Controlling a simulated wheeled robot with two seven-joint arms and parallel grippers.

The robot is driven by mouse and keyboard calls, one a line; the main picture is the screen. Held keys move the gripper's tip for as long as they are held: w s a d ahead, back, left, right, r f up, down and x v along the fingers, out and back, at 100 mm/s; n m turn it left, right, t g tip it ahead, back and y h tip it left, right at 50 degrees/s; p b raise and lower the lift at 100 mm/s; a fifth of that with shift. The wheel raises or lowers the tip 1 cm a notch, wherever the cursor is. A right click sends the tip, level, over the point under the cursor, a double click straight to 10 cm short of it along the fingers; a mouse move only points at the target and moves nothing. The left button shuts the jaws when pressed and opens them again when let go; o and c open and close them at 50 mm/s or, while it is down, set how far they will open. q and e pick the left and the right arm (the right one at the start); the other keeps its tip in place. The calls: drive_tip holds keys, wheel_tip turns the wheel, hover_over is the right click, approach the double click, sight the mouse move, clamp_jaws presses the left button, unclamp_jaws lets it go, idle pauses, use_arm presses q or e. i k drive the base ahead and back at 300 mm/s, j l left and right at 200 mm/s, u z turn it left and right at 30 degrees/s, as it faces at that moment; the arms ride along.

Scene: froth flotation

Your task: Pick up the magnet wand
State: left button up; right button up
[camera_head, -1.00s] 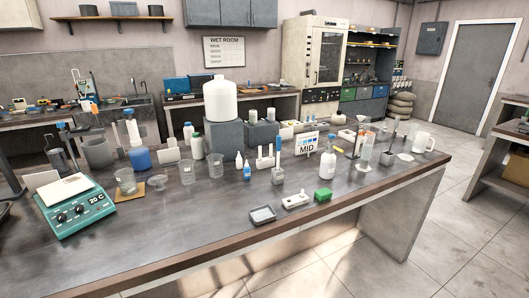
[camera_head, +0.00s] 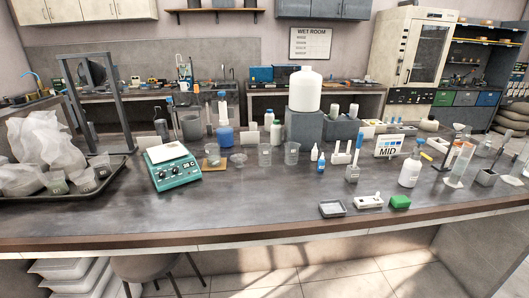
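I cannot tell for sure which thing is the magnet wand. A thin upright stick in a small grey block (camera_head: 352,173) stands near the middle right of the bench. Another slim rod rises from a dark grey square holder (camera_head: 486,178) at the right end of the bench. Both are too small to make out in detail. Neither of my grippers is in view.
The dark bench (camera_head: 265,205) has clear room at its front middle.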

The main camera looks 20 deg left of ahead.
sight(360, 134)
drive_tip(key=i+l+z, duration=0.1)
drive_tip(key=i+l, duration=0.4)
drive_tip(key=l, duration=0.15)
drive_tip(key=i+l+z, duration=0.1)
drive_tip(key=i+l, duration=0.45)
